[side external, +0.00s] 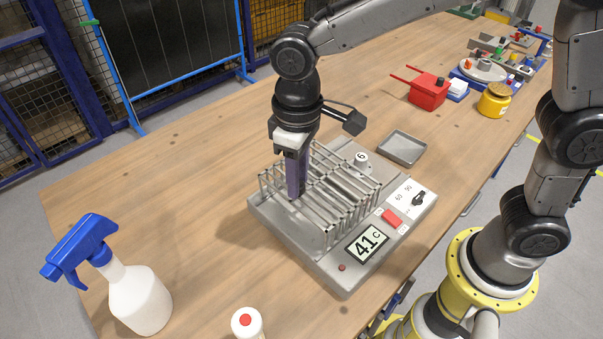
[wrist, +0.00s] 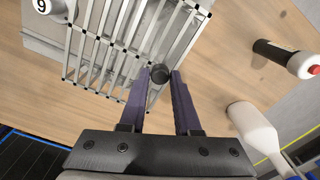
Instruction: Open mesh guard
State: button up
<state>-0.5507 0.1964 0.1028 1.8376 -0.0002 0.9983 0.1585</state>
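The mesh guard (side external: 345,200) is a cage of silver bars lying over the grey jig unit (side external: 345,276). It looks lowered and roughly level. In the wrist view the guard (wrist: 110,48) fills the upper left, with a dark round knob (wrist: 161,74) at its edge. My gripper (side external: 296,194) points down at the guard's left side, its purple fingers among the bars. In the wrist view my gripper (wrist: 161,75) has its fingers apart, with the knob between the tips. I cannot tell whether they press on it. The side view hides the knob behind the fingers.
A white spray bottle (side external: 140,300) with a blue head and a red-capped bottle (side external: 246,323) stand at the near left. A grey tray (side external: 402,148), red box (side external: 428,92) and yellow jar (side external: 494,100) are behind right.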

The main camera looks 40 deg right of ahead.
jog(key=o, duration=0.3)
jog(key=shift+o, duration=0.2)
notch_tip(320, 180, up, 14)
dwell(0.4)
jog(key=shift+f, duration=0.1)
notch_tip(320, 180, up, 3)
jog(key=m+t, duration=0.1)
send_over(318, 183)
jog(key=s+d+r+m+t, duration=0.1)
jog(key=s+d+m+t, duration=0.1)
jog(key=s+d, duration=0.55)
jog(key=s+d+f+m+t, duration=0.1)
jog(key=s+d+f+t, duration=0.1)
jog(key=s+d+f, duration=0.6)
notch_tip(318, 183, down, 2)
jog(key=shift+f+m+t, duration=0.2)
jog(key=shift+m+t, duration=0.1)
